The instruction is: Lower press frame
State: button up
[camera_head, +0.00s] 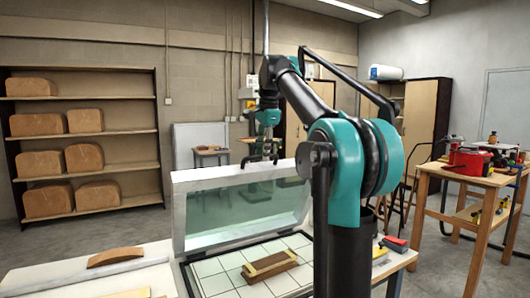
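The press frame (240,177) is a silvery metal frame with a translucent greenish sheet (235,215). It stands raised and tilted at the back edge of a gridded white bed (222,283) on the work table. A brown wooden mould with a lighter strip (270,265) lies on the bed in front of it. My gripper (262,160) is at the middle of the frame's top rail, pointing down. Its dark fingertips are very close to the rail. I cannot tell whether they touch or clasp it. My arm hides the frame's right side and part of the bed.
A curved wooden piece (115,257) lies on the table at left. Small tools (395,243) lie at the table's right end. A wooden bench (470,176) with red equipment stands at right. Shelves (84,135) with bent wood pieces stand at the left wall.

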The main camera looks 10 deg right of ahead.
grip_shut()
dwell(0.3)
dwell(0.3)
